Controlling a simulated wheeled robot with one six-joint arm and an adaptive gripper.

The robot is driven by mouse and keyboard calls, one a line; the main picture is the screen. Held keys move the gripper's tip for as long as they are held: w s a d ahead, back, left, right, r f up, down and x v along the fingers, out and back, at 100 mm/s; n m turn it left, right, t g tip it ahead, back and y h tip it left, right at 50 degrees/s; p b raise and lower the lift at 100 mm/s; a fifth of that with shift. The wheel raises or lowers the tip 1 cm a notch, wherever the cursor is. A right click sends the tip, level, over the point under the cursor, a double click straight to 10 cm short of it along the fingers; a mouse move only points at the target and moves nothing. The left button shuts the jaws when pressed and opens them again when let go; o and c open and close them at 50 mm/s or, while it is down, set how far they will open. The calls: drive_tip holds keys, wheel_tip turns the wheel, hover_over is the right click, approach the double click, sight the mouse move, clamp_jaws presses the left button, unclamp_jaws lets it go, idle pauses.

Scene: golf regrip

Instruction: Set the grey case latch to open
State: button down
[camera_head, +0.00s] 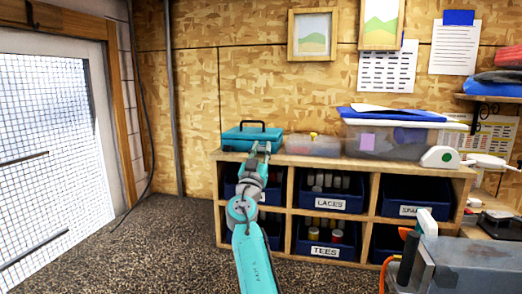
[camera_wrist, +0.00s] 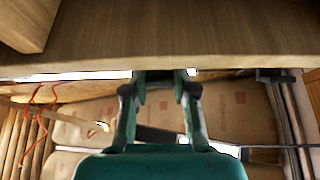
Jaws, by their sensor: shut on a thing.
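A teal case (camera_head: 238,137) with a dark handle on top stands on the left end of the wooden shelf unit. My gripper (camera_head: 261,146) is at the case's front, right of its middle. In the wrist view my gripper (camera_wrist: 160,84) has its two fingers on either side of a small dark part at the wooden edge, shut on it. This fits the grey case latch, but the fingers and arm hide it, so its setting cannot be read.
The shelf unit (camera_head: 283,213) holds several blue bins, with labels such as LACES and TEES. A small clear box (camera_head: 312,146) and a large lidded tub (camera_head: 397,140) stand right of the case. A grey machine (camera_head: 455,265) is at lower right. The floor at left is clear.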

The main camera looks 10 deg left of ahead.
drive_tip(key=shift+d+f+t, duration=0.25)
drive_tip(key=shift+t, duration=0.35)
drive_tip(key=shift+s+a+f+t, duration=0.1)
drive_tip(key=shift+a+f+t, duration=0.05)
drive_tip(key=shift+t, duration=0.15)
drive_tip(key=c, duration=0.9)
unclamp_jaws()
drive_tip(key=shift+s, duration=0.1)
drive_tip(key=shift+s+a+f, duration=0.1)
drive_tip(key=shift+s+f, duration=0.05)
drive_tip(key=shift+f, duration=0.05)
drive_tip(key=v, duration=1.1)
drive_tip(key=shift+s+f, duration=0.1)
drive_tip(key=shift+s, duration=0.1)
